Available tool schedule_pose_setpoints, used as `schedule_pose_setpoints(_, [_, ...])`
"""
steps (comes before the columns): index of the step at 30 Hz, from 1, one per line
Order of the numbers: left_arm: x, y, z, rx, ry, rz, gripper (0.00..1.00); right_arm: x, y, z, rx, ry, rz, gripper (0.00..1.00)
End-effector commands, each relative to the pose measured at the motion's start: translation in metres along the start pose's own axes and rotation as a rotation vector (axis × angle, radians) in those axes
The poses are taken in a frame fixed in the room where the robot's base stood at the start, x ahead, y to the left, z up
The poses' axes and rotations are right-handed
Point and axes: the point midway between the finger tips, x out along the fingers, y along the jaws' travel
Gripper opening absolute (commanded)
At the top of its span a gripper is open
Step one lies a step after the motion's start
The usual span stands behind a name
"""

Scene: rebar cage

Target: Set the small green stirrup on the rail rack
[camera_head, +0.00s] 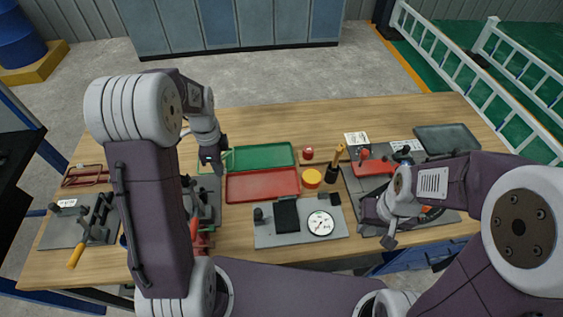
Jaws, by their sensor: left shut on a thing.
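My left gripper (215,162) is shut above the table at the left end of the green tray. A thin green piece (228,154) shows at its fingertips, which looks like part of the small green stirrup. Most of it is hidden by the gripper or blends with the tray. My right gripper (388,240) is low over the right grey plate; its fingers are too small to read. I cannot make out the rail rack for sure. Red wire frames (86,176) lie at the table's left, and my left arm hides the area beside them.
A green tray (268,156) and a red tray (262,185) lie mid-table. A gauge plate (275,238), yellow round piece (311,179) and red knob (308,154) are nearby. A clamp plate (62,232) is at left, a dark tray (447,139) at right. The back edge is clear.

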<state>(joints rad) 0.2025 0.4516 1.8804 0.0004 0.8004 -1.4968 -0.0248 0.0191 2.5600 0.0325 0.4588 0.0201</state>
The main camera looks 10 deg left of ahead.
Motion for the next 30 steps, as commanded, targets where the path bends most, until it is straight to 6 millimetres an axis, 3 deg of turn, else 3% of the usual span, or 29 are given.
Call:
schedule_pose_setpoints(6, [0.005,-0.009,0.004,-0.001,0.0,0.001,0.0,-0.003,0.0,0.0,0.0,0.0,0.0,0.36])
schedule_pose_setpoints(18, [0.064,-0.095,0.05,-0.002,0.0,0.0,0.0,-0.022,-0.001,-0.002,0.0,0.0,0.0,0.36])
schedule_pose_setpoints(26, [0.074,-0.103,0.054,0.0,0.0,0.001,0.0,-0.024,-0.001,-0.003,0.0,0.0,0.0,0.36])
schedule_pose_setpoints(30, [0.099,-0.102,0.054,0.0,0.0,0.002,0.0,-0.031,-0.001,-0.003,0.0,0.0,0.0,0.36])
